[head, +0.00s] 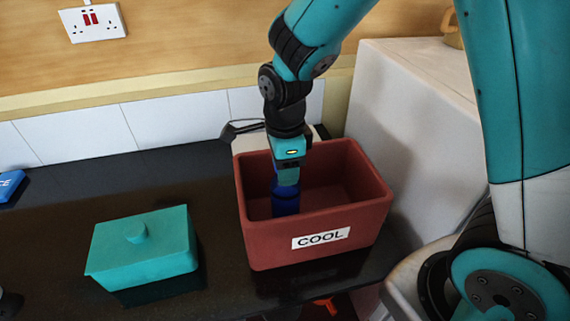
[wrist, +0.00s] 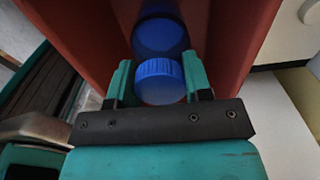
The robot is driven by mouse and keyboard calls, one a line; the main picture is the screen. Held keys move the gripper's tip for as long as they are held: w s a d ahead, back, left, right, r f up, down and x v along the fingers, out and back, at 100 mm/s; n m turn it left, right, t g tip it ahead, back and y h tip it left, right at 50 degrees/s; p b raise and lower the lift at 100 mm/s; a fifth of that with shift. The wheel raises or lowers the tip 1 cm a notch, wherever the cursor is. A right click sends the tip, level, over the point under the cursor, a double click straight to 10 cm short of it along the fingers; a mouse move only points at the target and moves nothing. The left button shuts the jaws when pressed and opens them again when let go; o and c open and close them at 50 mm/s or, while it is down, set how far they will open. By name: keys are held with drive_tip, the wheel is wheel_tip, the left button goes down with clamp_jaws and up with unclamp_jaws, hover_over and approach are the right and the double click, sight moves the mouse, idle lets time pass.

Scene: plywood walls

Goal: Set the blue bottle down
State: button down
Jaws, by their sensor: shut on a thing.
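The blue bottle (head: 285,198) is upright inside the red-brown crate (head: 262,247) labelled COOL, near its left side in the head view. My gripper (head: 286,180) reaches down into the crate from above and is shut on the top of the bottle. In the wrist view the ribbed blue cap (wrist: 160,80) sits between the two teal fingers of my gripper (wrist: 160,86). The bottle's base is hidden behind the crate's front wall, so I cannot tell whether it touches the crate floor.
A teal lidded box (head: 143,250) stands on the dark counter (head: 60,220) left of the crate. A white appliance (head: 400,120) stands close on the right. A blue object (head: 10,186) lies at the far left. The crate's right half looks empty.

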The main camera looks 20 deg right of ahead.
drive_tip(key=shift+f, duration=0.2)
drive_tip(key=c, duration=0.5)
unclamp_jaws()
drive_tip(key=shift+c, duration=0.2)
wheel_tip(320, 180, up, 12)
drive_tip(key=b, duration=0.1)
drive_tip(key=s+a+n+y, duration=0.2)
drive_tip(key=s+n, duration=0.6)
drive_tip(key=n, duration=0.5)
drive_tip(key=s+a+n+y, duration=0.2)
drive_tip(key=s+n, duration=0.7)
drive_tip(key=n, duration=0.5)
drive_tip(key=shift+a+r+n, duration=0.3)
drive_tip(key=shift+a+r, duration=0.05)
drive_tip(key=shift+r, duration=0.1)
